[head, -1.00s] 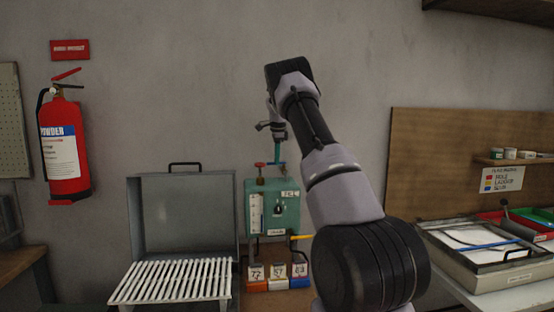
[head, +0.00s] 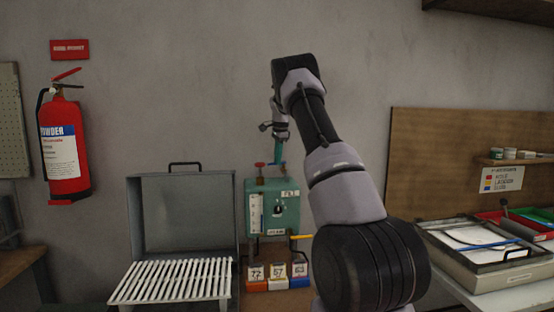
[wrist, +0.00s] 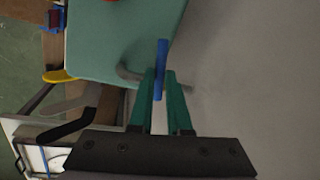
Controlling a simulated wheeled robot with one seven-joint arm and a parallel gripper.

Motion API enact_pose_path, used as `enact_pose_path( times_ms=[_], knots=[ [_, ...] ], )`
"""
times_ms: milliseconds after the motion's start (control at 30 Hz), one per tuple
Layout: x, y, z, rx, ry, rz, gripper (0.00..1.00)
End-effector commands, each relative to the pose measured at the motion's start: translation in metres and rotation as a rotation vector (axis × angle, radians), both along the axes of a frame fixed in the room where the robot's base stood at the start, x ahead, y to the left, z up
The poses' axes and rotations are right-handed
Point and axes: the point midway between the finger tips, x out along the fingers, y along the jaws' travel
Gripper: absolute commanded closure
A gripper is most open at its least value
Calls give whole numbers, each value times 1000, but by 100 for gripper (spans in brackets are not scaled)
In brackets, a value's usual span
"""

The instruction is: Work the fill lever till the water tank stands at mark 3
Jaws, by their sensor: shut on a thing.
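The teal water tank (head: 272,222) stands at the centre in the head view, with a white gauge strip (head: 256,213) on its left front. The gauge marks and water level are too small to read. A label reading FILL sits at its upper right. The blue fill lever (wrist: 161,62) shows in the wrist view, over the tank's edge. My gripper (wrist: 158,83) has its teal fingers shut on the lever, one on each side. In the head view my gripper (head: 279,150) comes down from above onto the tank's top right.
A red knob (head: 259,165) stands on the tank's top left, close to my gripper. An open grey box with a white slatted rack (head: 172,280) is at left. Small numbered blocks (head: 278,272) sit below the tank. A framed tray (head: 480,262) lies at right.

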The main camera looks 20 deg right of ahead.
Motion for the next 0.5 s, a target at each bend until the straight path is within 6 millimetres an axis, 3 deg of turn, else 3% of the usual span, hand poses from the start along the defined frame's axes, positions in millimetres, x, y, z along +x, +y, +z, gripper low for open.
enact_pose_path(
  times_ms=[200, 500],
  knots=[
    [-6, -3, 1, -1, -2, 177, 100],
    [-6, -2, 2, -1, -3, 211, 100]
  ],
)
